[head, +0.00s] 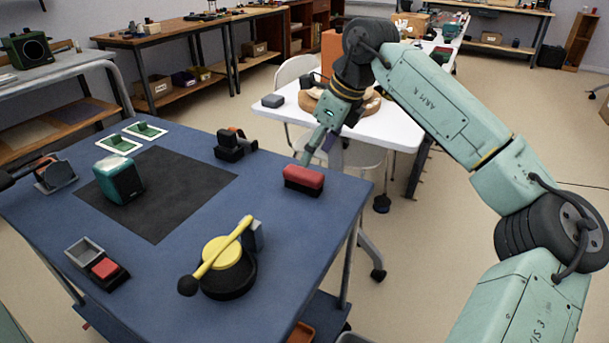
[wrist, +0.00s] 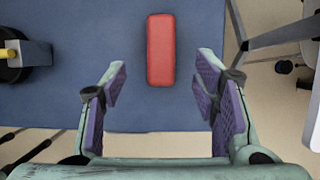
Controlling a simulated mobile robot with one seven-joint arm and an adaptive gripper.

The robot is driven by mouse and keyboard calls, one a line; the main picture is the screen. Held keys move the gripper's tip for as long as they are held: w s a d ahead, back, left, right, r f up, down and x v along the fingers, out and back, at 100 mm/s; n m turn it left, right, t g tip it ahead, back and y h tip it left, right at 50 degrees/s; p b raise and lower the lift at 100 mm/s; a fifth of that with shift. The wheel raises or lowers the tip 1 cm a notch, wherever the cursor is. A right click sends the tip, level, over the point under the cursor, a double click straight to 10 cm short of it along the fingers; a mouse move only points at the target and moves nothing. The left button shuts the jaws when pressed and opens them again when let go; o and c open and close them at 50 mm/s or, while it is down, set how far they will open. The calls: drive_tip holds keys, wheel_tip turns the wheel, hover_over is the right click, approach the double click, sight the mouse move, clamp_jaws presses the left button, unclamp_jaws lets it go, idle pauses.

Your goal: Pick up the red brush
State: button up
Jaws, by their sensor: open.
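The red brush (head: 303,177) is a block with a red top and a dark lower part. It lies near the right edge of the blue table (head: 175,225). In the wrist view the brush (wrist: 160,50) shows from above as an upright red rectangle, beyond and between my fingertips. My gripper (head: 317,148) hangs above and slightly beyond the brush in the head view. In the wrist view my gripper (wrist: 160,88) is open, with purple pads apart and nothing between them. I cannot tell the exact height of the fingers above the brush.
A black device with a yellow disc and lever (head: 222,253) stands at the front. A teal box (head: 118,180) sits on a black mat (head: 180,215). A dark tool (head: 234,144) stands left of the brush. A white table (head: 390,128) is behind. Clear blue surface surrounds the brush.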

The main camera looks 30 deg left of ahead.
sight(304, 171)
drive_tip(key=x, duration=0.9)
drive_tip(key=shift+d+f+p, duration=0.1)
drive_tip(key=shift+p, duration=0.3)
drive_tip(key=c, duration=1.3)
drive_tip(key=shift+w+r, duration=0.1)
drive_tip(key=shift+r, duration=0.45)
drive_tip(key=shift+s+d+r+b, duration=0.15)
drive_tip(key=shift+s+r+b, duration=0.1)
drive_tip(key=shift+r, duration=0.35)
drive_tip(key=shift+s+d+r+b, duration=0.15)
drive_tip(key=shift+d+r+b, duration=0.05)
drive_tip(key=shift+r, duration=0.4)
drive_tip(key=s+d+b, duration=0.1)
drive_tip(key=s+d, duration=0.1)
drive_tip(key=s, duration=0.2)
drive_tip(key=s+d+r, duration=0.1)
drive_tip(key=s+d, duration=0.2)
drive_tip(key=s, duration=0.1)
drive_tip(key=s+d+b, duration=0.1)
drive_tip(key=s+d, duration=0.2)
drive_tip(key=s, duration=0.1)
drive_tip(key=shift+s+r+b, duration=0.25)
drive_tip(key=shift+s+b, duration=0.05)
drive_tip(key=shift+s, duration=0.05)
